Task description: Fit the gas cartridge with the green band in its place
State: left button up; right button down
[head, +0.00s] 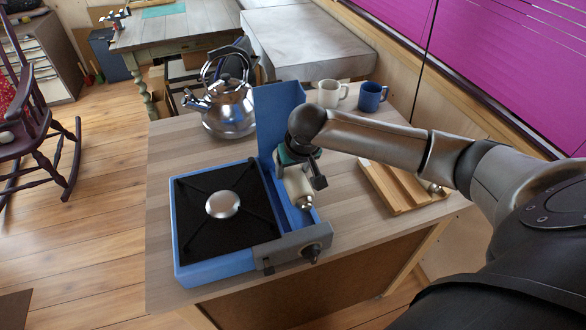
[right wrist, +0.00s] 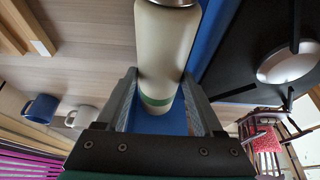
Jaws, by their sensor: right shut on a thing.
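The gas cartridge (head: 299,188) is cream-coloured with a metal tip; its green band shows in the right wrist view (right wrist: 158,100). My right gripper (head: 291,160) is shut around its banded end. The cartridge lies over or in the open blue side bay (head: 312,217) of the camping stove (head: 188,262), tip towards the grey front panel (head: 292,247) with its black knob. The bay's blue lid (head: 278,115) stands raised behind the gripper. I cannot tell whether the cartridge touches the bay floor. My left gripper is in neither view.
A wooden rack (head: 384,187) with something metal-tipped at its right end lies right of the stove. A steel kettle (head: 229,108), a white mug (head: 329,94) and a blue mug (head: 371,97) stand behind. Bare counter (head: 165,150) shows at the left.

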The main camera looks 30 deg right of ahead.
jog(key=shift+f+b, duration=1.35)
jog(key=shift+b, duration=0.2)
jog(key=shift+f, duration=0.95)
jog(key=shift+f+p, duration=0.1)
jog(key=shift+p, duration=0.75)
jog(key=shift+f, duration=0.4)
jog(key=shift+f+p, duration=0.1)
jog(key=shift+p, duration=0.45)
jog(key=shift+f, duration=0.4)
dwell(0.4)
jog(key=shift+c, duration=1.9)
grip_release()
